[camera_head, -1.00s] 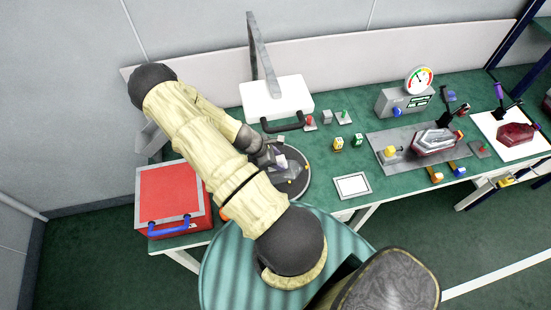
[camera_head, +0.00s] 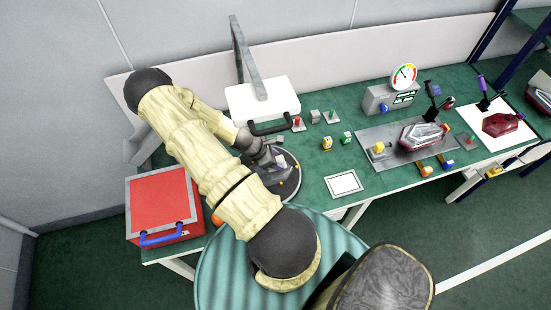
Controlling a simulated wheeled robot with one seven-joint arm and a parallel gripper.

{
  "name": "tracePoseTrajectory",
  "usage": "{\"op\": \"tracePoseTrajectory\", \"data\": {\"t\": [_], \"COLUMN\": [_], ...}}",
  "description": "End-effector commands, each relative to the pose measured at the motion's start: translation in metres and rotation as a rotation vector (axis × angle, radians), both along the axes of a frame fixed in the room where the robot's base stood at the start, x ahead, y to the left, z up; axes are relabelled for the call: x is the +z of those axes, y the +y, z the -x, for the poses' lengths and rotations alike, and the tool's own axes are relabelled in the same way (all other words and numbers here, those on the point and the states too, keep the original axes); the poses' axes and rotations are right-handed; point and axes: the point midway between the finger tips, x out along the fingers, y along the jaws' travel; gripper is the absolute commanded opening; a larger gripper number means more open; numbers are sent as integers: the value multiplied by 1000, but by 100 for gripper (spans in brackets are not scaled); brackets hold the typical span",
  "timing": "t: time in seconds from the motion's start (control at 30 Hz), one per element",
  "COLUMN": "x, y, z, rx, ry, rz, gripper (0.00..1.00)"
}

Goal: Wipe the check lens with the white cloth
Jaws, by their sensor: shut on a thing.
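My gripper (camera_head: 272,160) is low over a dark round plate (camera_head: 289,187) with small yellow studs, left of the bench's middle. It is shut on a small pale thing, which looks like the white cloth (camera_head: 281,160); its shape is hard to make out. My arm hides the plate's left part. I cannot tell whether the pale thing touches anything under it. The check lens is not clearly made out; it may be on the round plate, partly hidden by my gripper and arm. Red lamps in clear-topped housings (camera_head: 422,137) (camera_head: 501,124) are farther right.
A red case (camera_head: 160,192) with a blue handle is left. A white framed pad (camera_head: 343,184) lies right of the plate. A gauge box (camera_head: 391,98) stands at the back. Green bench around the pad is bare.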

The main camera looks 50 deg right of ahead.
Motion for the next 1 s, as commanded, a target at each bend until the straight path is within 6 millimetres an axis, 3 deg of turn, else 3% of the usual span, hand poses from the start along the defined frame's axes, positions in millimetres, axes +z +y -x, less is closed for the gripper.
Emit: {"op": "tracePoseTrajectory", "data": {"t": [0.6, 1.0], "x": [-3, -4], "y": [29, 33], "z": [-19, -22], "rx": [3, 5], "ry": [-3, -5], "rz": [-1, -3], "gripper": [28, 28]}}
